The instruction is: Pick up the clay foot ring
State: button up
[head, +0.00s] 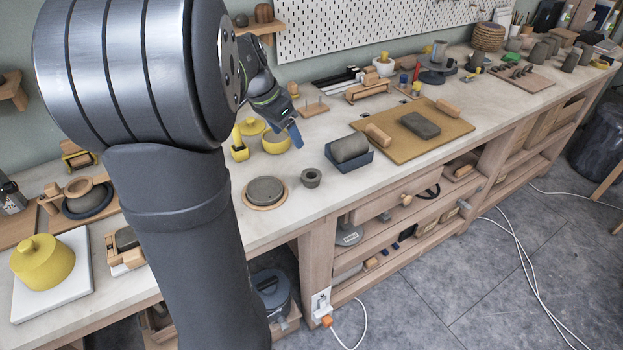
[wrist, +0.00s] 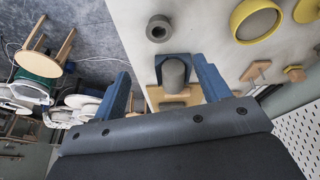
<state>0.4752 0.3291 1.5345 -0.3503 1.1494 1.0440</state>
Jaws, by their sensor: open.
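The clay foot ring (head: 311,177) is a small, dark grey ring with a round hole. It lies flat on the pale bench top in the head view, right of a round clay slab and left of a blue tray. In the wrist view the ring (wrist: 159,28) lies near the top middle, beyond the fingertips and not between them. My gripper (head: 295,138) hangs above the bench near the yellow bowl, up and left of the ring in the head view. Its blue fingers (wrist: 162,80) are spread apart in the wrist view. It touches nothing that I can see.
The blue tray (head: 366,163) holds a grey clay block (head: 350,148). A clay slab (head: 265,190) lies on a wooden disc. A yellow bowl (head: 276,140) stands behind the ring. A tan board (head: 440,128) lies to the right. The bench front edge is near the ring.

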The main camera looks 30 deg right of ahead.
jog(key=m, duration=0.2)
send_near(310, 172)
jog(key=f, duration=0.1)
jog(key=s+f, duration=0.1)
jog(key=f, duration=0.1)
jog(key=shift+s+a, duration=0.1)
jog(key=shift+a, duration=0.05)
jog(key=x, duration=0.4)
jog(key=shift+s+d+f, duration=0.15)
jog(key=shift+s+d, duration=0.1)
jog(key=shift+d, duration=0.25)
jog(key=shift+d+f+h, duration=0.2)
jog(key=shift+f+h, duration=0.1)
jog(key=shift+f, duration=0.2)
jog(key=c, duration=1.1)
jog(key=shift+o, duration=0.2)
jog(key=shift+r, duration=0.1)
